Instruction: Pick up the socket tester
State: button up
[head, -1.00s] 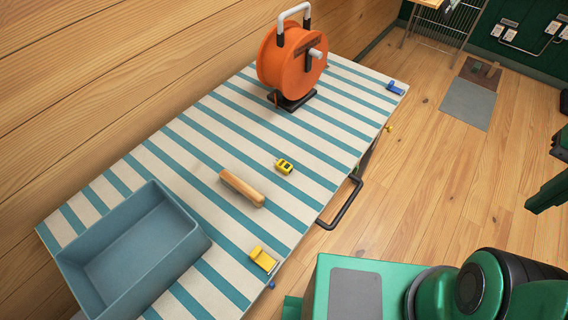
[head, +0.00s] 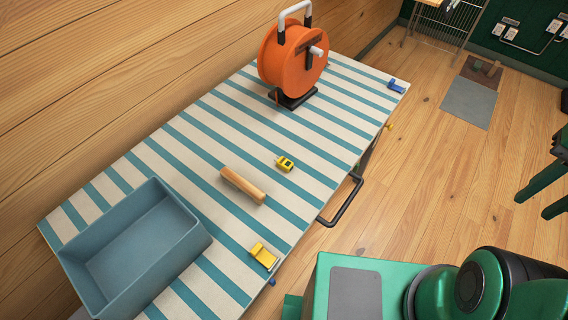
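A small yellow device with dark markings (head: 285,164), which looks like the socket tester, lies on the striped table top (head: 318,152) near its right long edge. My gripper (head: 531,207) shows at the right edge of the head view, over the floor and well to the right of the table. Its two dark green fingers are apart with nothing between them. It is not near the device.
A wooden block (head: 243,185) lies left of the device. An orange cable reel (head: 290,62) stands behind it, and a blue-grey bin (head: 190,243) is at the near left. A yellow clamp (head: 264,255) and a blue clamp (head: 396,87) sit at the table edge. A black handle (head: 343,203) juts out.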

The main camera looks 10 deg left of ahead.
aim_at(286, 165)
jog(key=u, duration=0.05)
jog(key=k, duration=0.5)
jog(key=u, duration=2.1)
jog(key=k, duration=1.1)
jog(key=z, duration=0.25)
jog(key=i, duration=1)
